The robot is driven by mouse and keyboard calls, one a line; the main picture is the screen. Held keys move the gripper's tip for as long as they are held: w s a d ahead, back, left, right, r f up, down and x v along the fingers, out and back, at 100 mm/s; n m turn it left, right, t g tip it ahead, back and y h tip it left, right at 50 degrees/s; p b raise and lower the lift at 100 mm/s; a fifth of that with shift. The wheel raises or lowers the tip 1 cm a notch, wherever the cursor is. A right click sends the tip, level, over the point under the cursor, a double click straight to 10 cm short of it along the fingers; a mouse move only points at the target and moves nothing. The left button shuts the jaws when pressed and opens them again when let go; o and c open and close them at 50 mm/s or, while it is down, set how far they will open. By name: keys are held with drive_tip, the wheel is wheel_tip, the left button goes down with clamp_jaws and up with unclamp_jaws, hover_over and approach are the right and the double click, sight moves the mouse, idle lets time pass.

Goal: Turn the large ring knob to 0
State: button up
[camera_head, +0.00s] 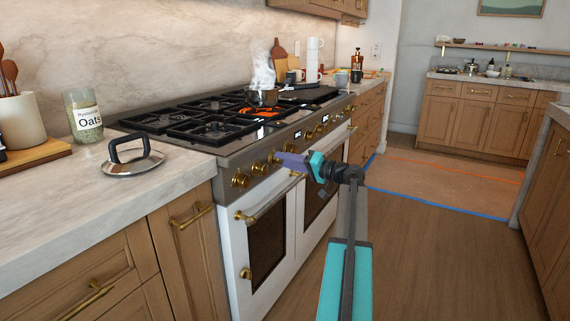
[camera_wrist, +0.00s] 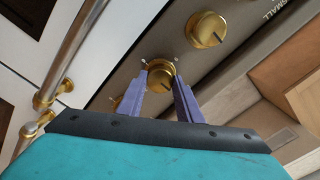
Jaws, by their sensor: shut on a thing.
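My gripper (camera_head: 278,157) reaches the front control panel of the range in the head view. In the wrist view its two purple fingers (camera_wrist: 168,92) are closed on opposite sides of a round brass knob (camera_wrist: 160,74). The knob's face shows a short dark pointer line, and small marks sit around its rim. I cannot read those marks or any label saying this is the large ring knob. A neighbouring brass knob (camera_wrist: 207,29) with a dark pointer is untouched. Upside-down lettering ending in "SMALL" (camera_wrist: 282,11) is printed near it.
The oven door handle (camera_head: 270,198) runs below the knobs. A steaming pot (camera_head: 262,97) sits on a glowing orange burner. A lid (camera_head: 133,162) and an oats jar (camera_head: 83,117) stand on the left counter.

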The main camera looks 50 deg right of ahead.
drive_tip(key=shift+f, duration=0.1)
drive_tip(key=o, duration=1)
drive_tip(key=shift+o, duration=0.2)
drive_tip(key=shift+s, duration=0.1)
drive_tip(key=p+v, duration=0.2)
drive_tip(key=v, duration=1.1)
drive_tip(key=shift+s+p, duration=0.3)
drive_tip(key=shift+s, duration=0.05)
drive_tip(key=shift+s, duration=0.1)
